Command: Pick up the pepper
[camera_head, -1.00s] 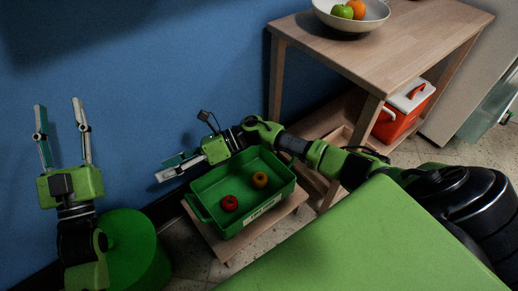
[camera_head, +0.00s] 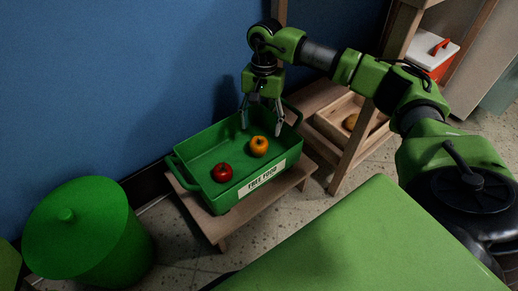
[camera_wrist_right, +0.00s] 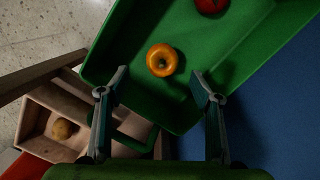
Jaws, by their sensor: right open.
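An orange, pepper-like round item with a short stem (camera_head: 258,146) lies in the green bin (camera_head: 262,182) labelled "FREE FOOD". It also shows in the right wrist view (camera_wrist_right: 162,60). A red round item (camera_head: 222,173) lies in the same bin, to its left; it is partly cut off at the top of the right wrist view (camera_wrist_right: 212,5). My right gripper (camera_head: 262,122) points down over the bin's far right end, open and empty. In the right wrist view, the orange item is just beyond the space between its fingertips (camera_wrist_right: 161,78), not visibly touched. My left gripper is out of view.
The bin stands on a low wooden stand (camera_head: 238,224) near the blue wall. A green lidded container (camera_head: 95,240) is to the left. A wooden shelf with a wooden crate (camera_head: 352,122) is close on the right, and a red-and-white cooler (camera_head: 432,52) stands behind.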

